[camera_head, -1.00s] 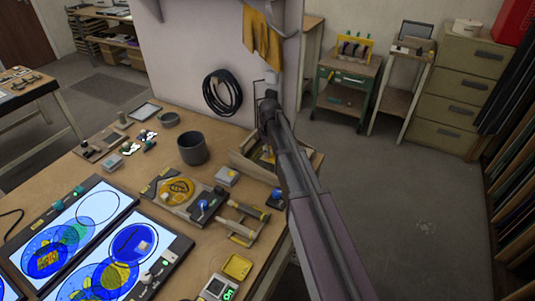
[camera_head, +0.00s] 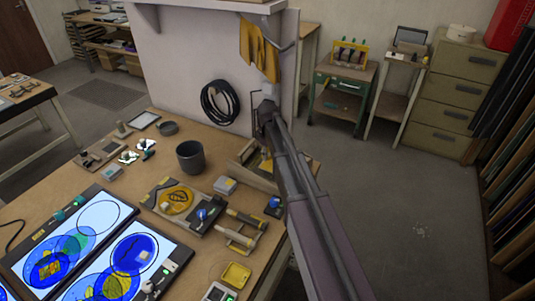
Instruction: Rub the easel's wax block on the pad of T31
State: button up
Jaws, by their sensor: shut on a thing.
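My arm runs up from the bottom right to a dark joint over the table's far right corner. My gripper's fingers cannot be made out beyond it, nor anything they hold. A wooden tray (camera_head: 243,172) with a yellow thing in it is partly hidden behind my arm. I cannot tell which thing is the easel, the wax block or T31; no such label is readable.
Lit panels (camera_head: 100,206) with blue and yellow glass discs lie at the left of the wooden table (camera_head: 215,262). The floor at right is clear.

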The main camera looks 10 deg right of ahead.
jog(key=shift+r+p, duration=1.3)
jog(key=shift+r, duration=0.3)
jog(key=shift+r+p, duration=1.5)
